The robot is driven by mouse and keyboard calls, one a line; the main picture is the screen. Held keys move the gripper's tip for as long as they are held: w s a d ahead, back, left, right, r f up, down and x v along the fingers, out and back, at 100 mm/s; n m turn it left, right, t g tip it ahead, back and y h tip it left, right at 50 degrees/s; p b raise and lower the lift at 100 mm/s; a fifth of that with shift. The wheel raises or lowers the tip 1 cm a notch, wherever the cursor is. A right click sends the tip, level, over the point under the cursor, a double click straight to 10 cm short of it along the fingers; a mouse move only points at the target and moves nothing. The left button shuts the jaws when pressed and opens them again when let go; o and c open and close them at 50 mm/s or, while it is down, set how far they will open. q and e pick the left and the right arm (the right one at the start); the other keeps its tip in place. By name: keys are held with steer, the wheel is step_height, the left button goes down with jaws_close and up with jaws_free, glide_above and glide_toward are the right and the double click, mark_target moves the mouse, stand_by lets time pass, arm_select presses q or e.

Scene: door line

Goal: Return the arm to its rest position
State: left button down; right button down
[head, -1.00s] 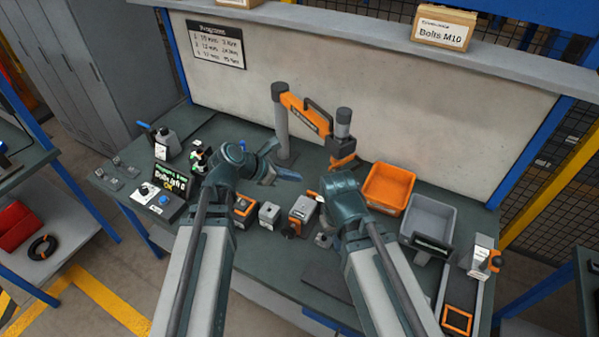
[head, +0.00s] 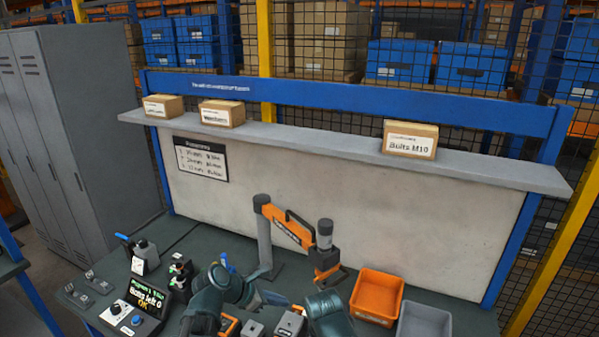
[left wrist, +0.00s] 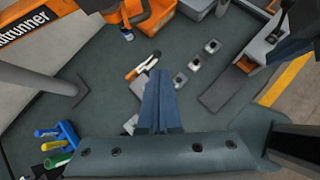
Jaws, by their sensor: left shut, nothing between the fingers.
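My left arm comes in at the bottom of the head view. Its gripper (head: 276,298) is over the bench top, in front of the orange-and-grey jointed arm (head: 290,228) on its post. In the left wrist view the two blue fingers (left wrist: 158,76) are pressed together with nothing between them. My right arm's teal wrist (head: 328,312) is at the bottom of the head view; its fingers are hidden.
An orange bin (head: 377,296) and a grey bin (head: 424,320) stand at the right of the bench. A control box with a display (head: 148,292) is at the left. A shelf (head: 330,148) with several cartons runs above the back panel. Several screwdriver-like handles (left wrist: 52,145) show in the wrist view.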

arm_select(q)
steer(key=s+f+m+g+y+b, duration=0.2)
steer(key=s+f+m, duration=0.5)
steer(key=m, duration=0.6)
steer(key=s+f+m+g+y+b, duration=0.3)
steer(key=s+f+m+y+b, duration=0.2)
steer(key=m, duration=0.8)
step_height(320, 180, down, 2)
steer(key=shift+s+d+f+m+y, duration=0.3)
steer(key=shift+s+d+y, duration=0.1)
steer(key=shift+s+y, duration=0.75)
steer(key=shift+s, duration=0.1)
